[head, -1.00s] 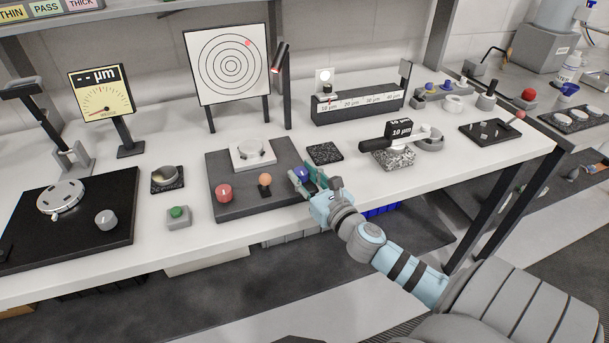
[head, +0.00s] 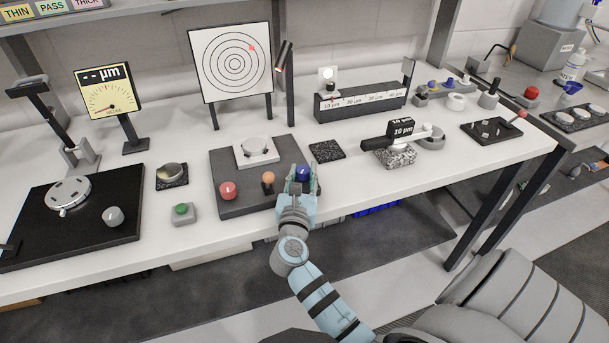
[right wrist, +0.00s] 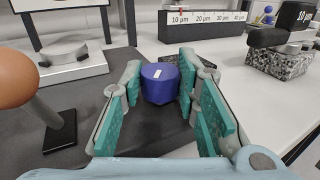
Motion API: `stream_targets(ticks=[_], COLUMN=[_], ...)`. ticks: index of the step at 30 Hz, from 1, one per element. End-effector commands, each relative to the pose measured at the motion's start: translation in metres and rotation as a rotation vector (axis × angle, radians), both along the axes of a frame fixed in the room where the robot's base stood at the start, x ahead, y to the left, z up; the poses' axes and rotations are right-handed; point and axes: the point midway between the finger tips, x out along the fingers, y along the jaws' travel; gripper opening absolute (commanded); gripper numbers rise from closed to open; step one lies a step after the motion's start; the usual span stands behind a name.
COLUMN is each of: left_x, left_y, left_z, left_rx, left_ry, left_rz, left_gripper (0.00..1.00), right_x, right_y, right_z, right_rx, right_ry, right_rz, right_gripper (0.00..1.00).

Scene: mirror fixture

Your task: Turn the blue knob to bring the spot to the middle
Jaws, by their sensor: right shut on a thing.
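The blue knob (head: 303,173) stands at the right front of a dark grey plate (head: 237,202). My right gripper (head: 302,181) is shut on it, coming from the front edge of the table. In the right wrist view the blue knob (right wrist: 160,84) is between the two teal-padded fingers (right wrist: 161,76), with a white mark on its top. The red spot (head: 252,48) lies on the target board (head: 198,84), above and right of the rings' middle. My left gripper is not in view.
On the same plate are a red knob (head: 228,190), an orange ball on a post (head: 268,178) and a round mirror mount (head: 256,150). The orange ball (right wrist: 14,75) is close to the left finger. A dark square pad (head: 327,150) lies to the right.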

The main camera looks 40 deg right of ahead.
Motion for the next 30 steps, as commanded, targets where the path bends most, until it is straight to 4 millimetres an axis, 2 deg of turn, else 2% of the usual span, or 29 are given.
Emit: stream_targets(ticks=[10,25,26,29,30], left_x=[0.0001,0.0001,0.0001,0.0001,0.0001], left_y=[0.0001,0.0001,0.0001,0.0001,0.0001], left_z=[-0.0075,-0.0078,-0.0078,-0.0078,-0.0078], left_rx=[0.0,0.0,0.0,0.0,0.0], left_ry=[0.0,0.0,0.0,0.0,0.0], left_rz=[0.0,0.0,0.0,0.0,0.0], left_gripper=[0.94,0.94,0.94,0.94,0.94], right_x=[0.0021,0.002,0.002,0.0019,0.0019], right_y=[0.0013,0.001,0.001,0.0009,0.0009], right_z=[-0.0004,0.0004,0.0004,0.0003,0.0003], right_rx=[0.0,-0.001,-0.001,-0.001,-0.001], right_ry=[-0.001,-0.001,-0.001,-0.001,-0.001], right_rz=[-0.142,-0.165,-0.165,-0.165,-0.165], right_gripper=[0.01,0.01,0.32,0.48,0.49])
